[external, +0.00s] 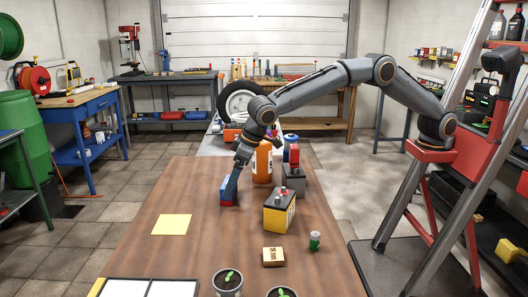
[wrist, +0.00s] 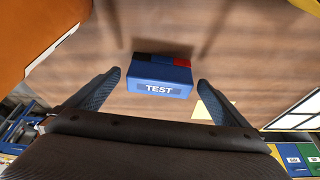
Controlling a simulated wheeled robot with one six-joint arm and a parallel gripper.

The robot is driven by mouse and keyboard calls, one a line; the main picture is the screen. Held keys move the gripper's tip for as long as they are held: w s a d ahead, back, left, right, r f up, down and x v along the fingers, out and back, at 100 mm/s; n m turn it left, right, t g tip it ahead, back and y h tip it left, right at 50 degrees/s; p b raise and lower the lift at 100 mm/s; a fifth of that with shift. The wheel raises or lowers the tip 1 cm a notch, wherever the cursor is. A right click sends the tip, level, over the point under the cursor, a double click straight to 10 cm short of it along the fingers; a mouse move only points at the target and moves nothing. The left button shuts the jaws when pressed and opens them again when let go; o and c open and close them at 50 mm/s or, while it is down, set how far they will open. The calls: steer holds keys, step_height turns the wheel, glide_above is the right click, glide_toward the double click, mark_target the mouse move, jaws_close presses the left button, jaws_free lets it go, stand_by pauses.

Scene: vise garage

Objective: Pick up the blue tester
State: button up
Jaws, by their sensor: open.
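The blue tester (wrist: 160,78) is a small blue box with "TEST" on its face and black and red parts on its top. It stands on the brown wooden table (external: 150,235). In the external view the tester (external: 226,196) is partly hidden by my gripper (external: 232,190), which points down at it. In the wrist view my gripper (wrist: 158,86) is open. One blue finger is on each side of the tester, with a visible gap on both sides. Whether the fingertips reach down to its height is hard to tell.
An orange bottle (external: 262,165) stands close behind the tester. A yellow sheet (external: 172,224) lies to the left. A small box (external: 273,256) and green can (external: 315,240) stand nearer the front.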

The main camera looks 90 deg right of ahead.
steer(key=x, duration=0.3)
steer(key=shift+f, duration=0.25)
steer(key=c, duration=1.2)
steer(key=shift+r, duration=0.1)
